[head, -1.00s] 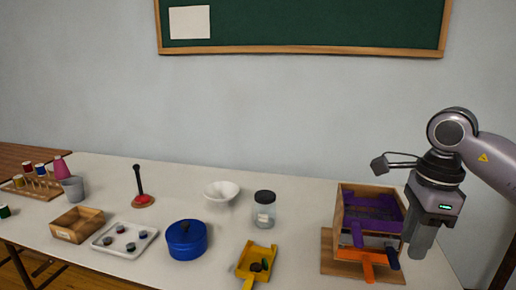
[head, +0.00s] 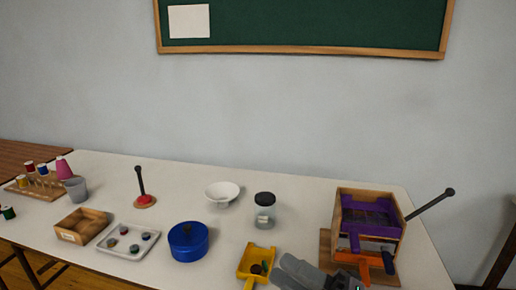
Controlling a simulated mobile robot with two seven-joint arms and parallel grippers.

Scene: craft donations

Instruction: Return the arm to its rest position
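My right gripper (head: 282,274) shows only in part at the bottom edge of the head view, low and near the table's front. Its grey fingers point left, close to the right side of a yellow scoop (head: 246,267). Whether the fingers are apart or together is unclear, and I see nothing held in them. The rest of that arm is mostly cut off by the lower edge. My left gripper and arm are not in view.
A wooden box with purple and orange trays (head: 342,222) stands at right, a dark ball-ended rod (head: 432,204) beside it. A lidded jar (head: 265,212), white bowl (head: 222,191), blue pot (head: 188,241), muffin tray (head: 128,252) and wooden box (head: 68,236) stand leftward.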

